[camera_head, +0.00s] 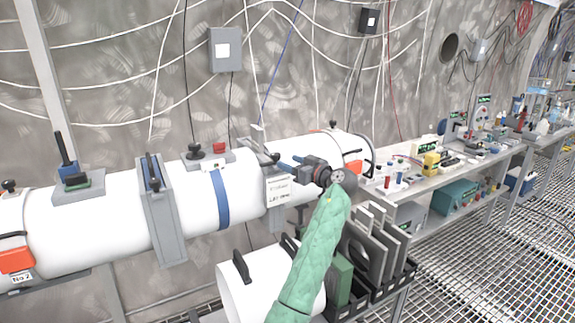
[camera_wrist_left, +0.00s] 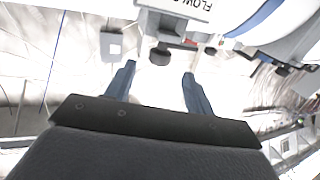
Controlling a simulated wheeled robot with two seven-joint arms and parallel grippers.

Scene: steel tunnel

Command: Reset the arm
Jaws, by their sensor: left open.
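My left arm (camera_head: 312,250), in a green quilted sleeve, reaches up from the bottom of the head view. My left gripper (camera_head: 290,163) points left in front of the white pipe, by its labelled grey bracket. In the left wrist view the two blue fingers (camera_wrist_left: 159,70) stand apart with nothing gripped between them. A dark round knob (camera_wrist_left: 160,56) under a grey fitting appears just beyond the gap between the fingertips. I cannot tell whether the fingers touch anything. My right gripper is in neither view.
The white pipe (camera_head: 105,222) with clamps and valves runs along the wall. Below the arm stand a white cylinder (camera_head: 235,290) and a black rack (camera_head: 350,308) of grey plates. A cluttered bench (camera_head: 415,180) extends right. The grated floor (camera_head: 500,240) is open at right.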

